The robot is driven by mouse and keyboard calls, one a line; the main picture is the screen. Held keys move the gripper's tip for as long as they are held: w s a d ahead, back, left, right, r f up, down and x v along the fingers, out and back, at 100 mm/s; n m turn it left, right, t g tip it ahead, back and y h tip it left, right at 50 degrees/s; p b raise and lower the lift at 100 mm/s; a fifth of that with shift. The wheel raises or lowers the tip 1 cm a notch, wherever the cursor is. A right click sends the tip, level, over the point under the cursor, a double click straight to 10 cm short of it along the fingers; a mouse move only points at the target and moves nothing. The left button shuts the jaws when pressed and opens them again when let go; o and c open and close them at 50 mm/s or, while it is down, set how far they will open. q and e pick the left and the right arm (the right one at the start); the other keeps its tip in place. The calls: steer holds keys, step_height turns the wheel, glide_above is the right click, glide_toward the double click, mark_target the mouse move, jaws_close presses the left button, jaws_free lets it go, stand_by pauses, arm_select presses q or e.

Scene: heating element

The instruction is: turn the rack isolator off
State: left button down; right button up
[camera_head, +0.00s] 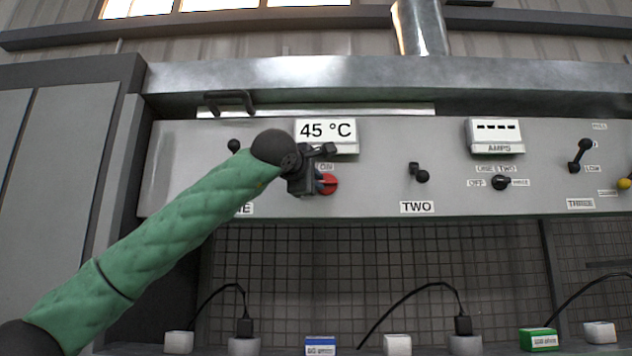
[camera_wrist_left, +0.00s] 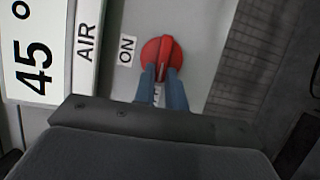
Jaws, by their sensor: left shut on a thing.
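The rack isolator is a round red knob (camera_head: 329,184) on the grey panel, below the 45 °C display. My left gripper (camera_head: 318,182) is at the knob and covers its left part in the head view. In the left wrist view the red knob (camera_wrist_left: 161,58) has a raised grip bar, and my two blue fingers (camera_wrist_left: 161,84) are closed on the bar's near end. An ON label (camera_wrist_left: 127,50) is beside the knob. Another label between the fingers is mostly hidden. My right gripper does not show.
The 45 °C display (camera_head: 326,131) is just above my gripper. Black levers, one near the TWO label (camera_head: 417,206), and the AMPS meter (camera_head: 497,135) are to the right. Plugs, cables and a blue box (camera_head: 320,346) stand on the ledge below. A black handle (camera_head: 230,101) juts out above.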

arm_select(q)
steer(key=c, duration=1.4)
jaws_free()
steer(key=shift+f, duration=0.1)
steer(key=shift+c, duration=0.2)
steer(key=v, duration=0.7)
steer(key=shift+s+a+b, duration=0.2)
steer(key=shift+s+b, duration=0.2)
steer(key=shift+b, duration=0.05)
